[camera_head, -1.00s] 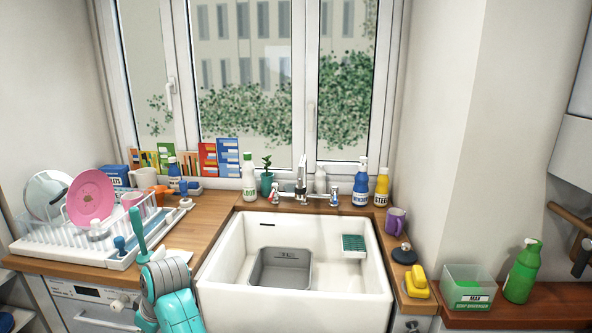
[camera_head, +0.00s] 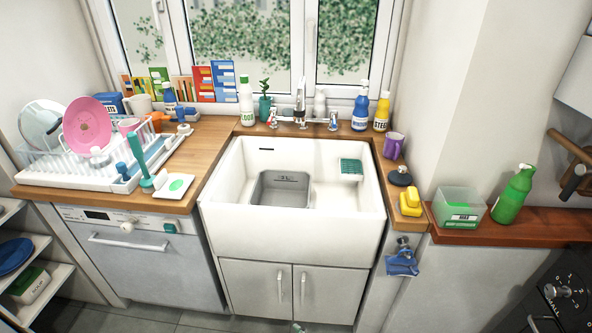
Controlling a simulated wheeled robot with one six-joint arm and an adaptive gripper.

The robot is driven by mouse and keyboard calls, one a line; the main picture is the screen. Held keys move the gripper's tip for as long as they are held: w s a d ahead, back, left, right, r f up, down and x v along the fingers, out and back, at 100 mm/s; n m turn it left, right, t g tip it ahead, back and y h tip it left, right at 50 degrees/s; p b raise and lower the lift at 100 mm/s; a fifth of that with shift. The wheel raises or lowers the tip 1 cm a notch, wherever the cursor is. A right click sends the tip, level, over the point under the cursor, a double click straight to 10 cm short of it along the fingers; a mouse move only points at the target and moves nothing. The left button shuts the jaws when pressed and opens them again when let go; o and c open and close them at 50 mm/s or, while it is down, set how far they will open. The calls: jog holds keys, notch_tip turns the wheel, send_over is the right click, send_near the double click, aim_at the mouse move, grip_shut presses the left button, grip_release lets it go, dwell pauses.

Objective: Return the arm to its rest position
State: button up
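My arm and gripper do not show clearly in the head view. A small grey piece (camera_head: 299,328) shows at the bottom edge, too cut off to tell what it is. The counter left of the sink is free of my arm. A teal-handled brush (camera_head: 138,160) stands there beside a white square dish with a green spot (camera_head: 175,186). The white sink (camera_head: 292,225) holds a grey basin (camera_head: 281,190), and a green and white sponge (camera_head: 351,169) sits at its right side.
A dish rack (camera_head: 75,178) with plates stands on the left counter. Bottles and a purple mug (camera_head: 394,146) stand behind and right of the sink. A blue cloth (camera_head: 402,263) hangs below the right counter. A dark pan (camera_head: 573,182) hangs at far right. The floor (camera_head: 190,319) in front looks clear.

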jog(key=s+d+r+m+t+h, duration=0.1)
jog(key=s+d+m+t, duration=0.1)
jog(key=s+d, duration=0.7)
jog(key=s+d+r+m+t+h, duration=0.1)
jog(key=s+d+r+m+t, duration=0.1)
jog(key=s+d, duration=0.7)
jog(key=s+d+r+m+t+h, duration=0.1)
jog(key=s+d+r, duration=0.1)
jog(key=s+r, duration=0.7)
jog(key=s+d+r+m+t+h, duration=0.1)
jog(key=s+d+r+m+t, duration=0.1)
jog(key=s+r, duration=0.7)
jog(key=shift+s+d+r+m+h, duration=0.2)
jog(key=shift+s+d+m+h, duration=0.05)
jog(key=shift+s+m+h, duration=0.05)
